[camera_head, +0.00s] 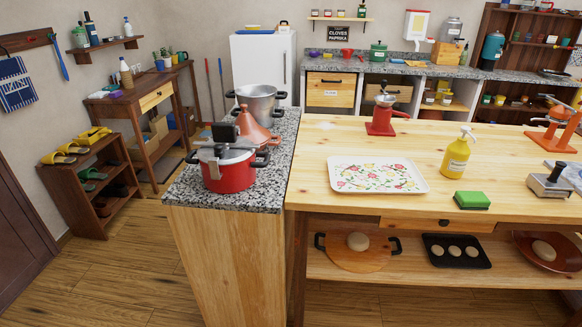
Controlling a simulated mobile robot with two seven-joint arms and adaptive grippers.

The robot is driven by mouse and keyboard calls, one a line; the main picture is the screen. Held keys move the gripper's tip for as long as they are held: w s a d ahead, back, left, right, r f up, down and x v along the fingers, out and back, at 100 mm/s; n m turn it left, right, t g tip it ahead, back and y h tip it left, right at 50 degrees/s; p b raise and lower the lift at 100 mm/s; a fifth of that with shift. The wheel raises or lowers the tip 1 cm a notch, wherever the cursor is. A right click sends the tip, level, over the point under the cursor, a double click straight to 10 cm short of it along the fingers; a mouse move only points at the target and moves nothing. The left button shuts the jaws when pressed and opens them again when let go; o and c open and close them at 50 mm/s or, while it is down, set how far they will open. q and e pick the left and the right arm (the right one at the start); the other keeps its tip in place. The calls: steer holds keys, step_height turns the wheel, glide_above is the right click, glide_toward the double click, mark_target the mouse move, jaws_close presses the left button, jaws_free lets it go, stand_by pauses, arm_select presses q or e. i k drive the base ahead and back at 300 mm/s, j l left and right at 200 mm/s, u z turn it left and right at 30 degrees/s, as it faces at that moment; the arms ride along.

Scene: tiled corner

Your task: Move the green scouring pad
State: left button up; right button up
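The green scouring pad (472,200) lies flat on the light wooden worktop, close to its front edge. It is a small block, bright green on top and darker along its lower side.
A grey metal tool (550,182) sits to the pad's right. A red pressure cooker (229,172) stands on the granite counter at left. A red grinder (381,118) stands behind the tray. The worktop around the pad is mostly bare. Below, a shelf holds boards with dough.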

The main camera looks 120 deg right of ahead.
mark_target(464, 200)
steer(key=z, duration=5.2)
